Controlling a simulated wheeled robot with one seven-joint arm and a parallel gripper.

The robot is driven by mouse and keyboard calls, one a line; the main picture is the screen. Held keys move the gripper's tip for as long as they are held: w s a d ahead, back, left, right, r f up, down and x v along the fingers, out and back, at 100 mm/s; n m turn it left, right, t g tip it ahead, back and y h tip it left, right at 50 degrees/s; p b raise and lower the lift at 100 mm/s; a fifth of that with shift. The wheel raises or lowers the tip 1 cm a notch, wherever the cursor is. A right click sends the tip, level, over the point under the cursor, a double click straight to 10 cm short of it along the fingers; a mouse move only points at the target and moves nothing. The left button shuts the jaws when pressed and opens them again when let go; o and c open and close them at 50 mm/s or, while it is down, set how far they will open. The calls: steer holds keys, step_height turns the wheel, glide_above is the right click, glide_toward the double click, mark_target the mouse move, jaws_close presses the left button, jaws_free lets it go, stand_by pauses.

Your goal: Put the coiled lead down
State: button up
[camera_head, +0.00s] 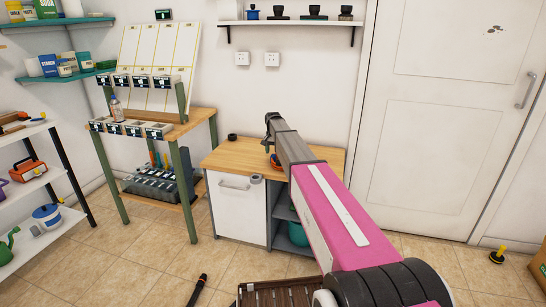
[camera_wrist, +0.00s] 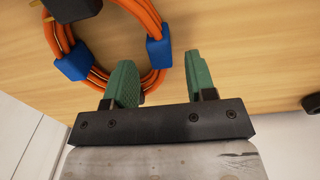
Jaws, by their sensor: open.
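The coiled lead is a ring of orange cable (camera_wrist: 98,77) with blue blocks around it and a dark piece at its upper left. In the wrist view it lies on the pale wooden worktop (camera_wrist: 240,50). My gripper (camera_wrist: 160,85) has green fingers spread apart. The right side of the coil shows by the left finger, in the gap between the fingers; I cannot tell whether it touches. In the head view a small part of the coiled lead (camera_head: 275,161) shows on the worktop (camera_head: 231,153) beside my arm, which hides the rest.
A dark round object (camera_head: 232,137) sits at the worktop's back left. A grey ring-like object (camera_head: 256,179) is at the front edge. A wooden rack (camera_head: 170,130) stands to the left, and a wall shelf (camera_head: 290,22) hangs above.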

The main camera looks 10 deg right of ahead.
step_height(320, 180, up, 8)
steer(key=s+d+f+n, duration=0.1)
steer(key=s+f, duration=0.5)
steer(key=s, duration=0.9)
steer(key=s+d+f+n, duration=0.2)
steer(key=s+f, duration=0.4)
steer(key=s, duration=0.9)
steer(key=s+d+f+n, duration=0.1)
steer(key=s+f, duration=0.5)
steer(key=s, duration=1)
steer(key=shift+d+n, duration=0.3)
steer(key=shift+d, duration=0.2)
steer(key=shift+f, duration=0.1)
